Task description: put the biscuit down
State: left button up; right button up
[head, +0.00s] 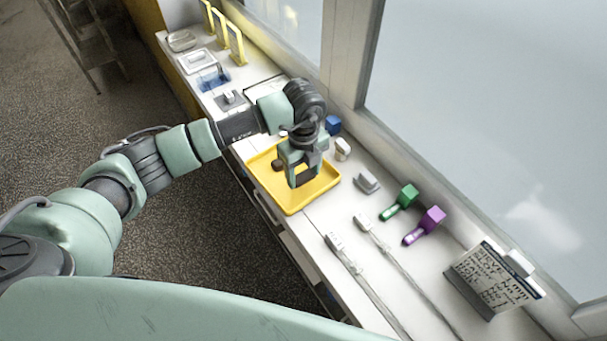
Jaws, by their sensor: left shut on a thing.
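My left gripper (301,181) points down over the yellow tray (290,205) on the white counter. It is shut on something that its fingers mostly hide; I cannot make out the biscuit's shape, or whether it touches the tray. A small dark lump (278,165) shows at the gripper's left side over the tray; I cannot tell what it is. My right gripper is not in view.
A green scoop-like tool (400,202) and a purple one (425,225) lie to the right. A written board (492,281) stands at the near right. Blue block (333,125) and window wall are behind the tray. Yellow frames (220,30) stand at the far end.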

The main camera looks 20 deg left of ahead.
pick_arm(q)
jog(key=shift+f, duration=1.05)
jog(key=shift+f, duration=0.1)
jog(key=o, duration=1)
